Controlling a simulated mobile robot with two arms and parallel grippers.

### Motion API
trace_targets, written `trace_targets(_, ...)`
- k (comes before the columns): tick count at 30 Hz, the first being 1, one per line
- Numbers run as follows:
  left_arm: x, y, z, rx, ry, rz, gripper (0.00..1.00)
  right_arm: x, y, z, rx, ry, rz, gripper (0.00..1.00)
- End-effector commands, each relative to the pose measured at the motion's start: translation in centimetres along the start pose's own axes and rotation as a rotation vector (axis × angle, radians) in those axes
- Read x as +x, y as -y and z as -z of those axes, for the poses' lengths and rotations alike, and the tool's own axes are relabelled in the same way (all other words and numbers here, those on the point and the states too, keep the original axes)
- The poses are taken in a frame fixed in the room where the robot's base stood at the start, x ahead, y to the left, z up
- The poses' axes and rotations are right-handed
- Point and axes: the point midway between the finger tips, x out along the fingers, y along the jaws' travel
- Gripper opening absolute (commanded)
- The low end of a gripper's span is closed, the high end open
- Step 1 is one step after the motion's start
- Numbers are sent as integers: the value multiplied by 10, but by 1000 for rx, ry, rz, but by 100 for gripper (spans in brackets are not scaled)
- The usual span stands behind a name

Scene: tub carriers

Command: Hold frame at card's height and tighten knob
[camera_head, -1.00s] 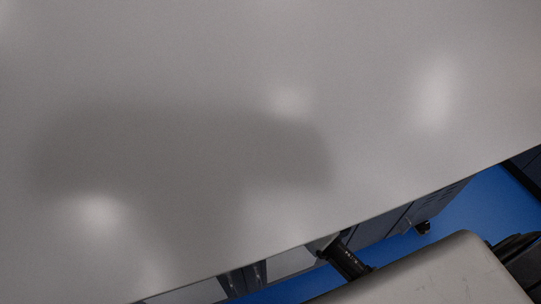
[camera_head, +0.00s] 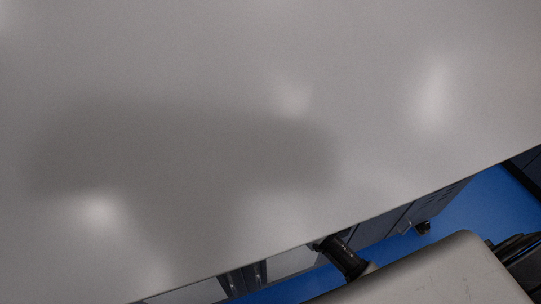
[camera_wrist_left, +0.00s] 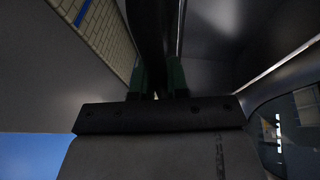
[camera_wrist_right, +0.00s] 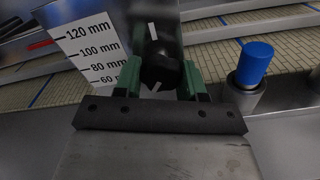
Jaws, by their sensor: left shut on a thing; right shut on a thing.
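In the right wrist view a black knob (camera_wrist_right: 160,68) with a white mark sits between the green fingers of my right gripper (camera_wrist_right: 162,84), which is shut on it. A white scale plate (camera_wrist_right: 92,50) printed from 60 mm to 120 mm stands left of the knob. In the left wrist view my left gripper (camera_wrist_left: 159,80) is shut on a dark bar (camera_wrist_left: 150,30), likely part of the frame. The grip itself is dim. No card is readable. Neither gripper shows in the head view.
A blue-capped post (camera_wrist_right: 254,64) stands close right of my right gripper. Metal rails and tan slatted surfaces (camera_wrist_right: 290,48) lie behind. A large plain grey panel (camera_head: 400,60) fills most of the head view, with blue floor (camera_head: 490,215) beyond its lower edge.

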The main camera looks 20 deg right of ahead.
Motion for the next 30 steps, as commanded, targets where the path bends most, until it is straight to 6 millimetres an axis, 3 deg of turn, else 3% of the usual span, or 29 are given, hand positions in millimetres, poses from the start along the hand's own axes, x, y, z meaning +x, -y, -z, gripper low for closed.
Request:
trace_targets(1,0,9,-1,4,1,21,0,0,0,-1,11,0,1,17)
trace_targets(11,0,9,-1,4,1,21,0,0,-1,-1,192,0,2,17)
trace_targets(30,0,9,-1,4,1,20,0,0,-3,-2,795,0,3,17)
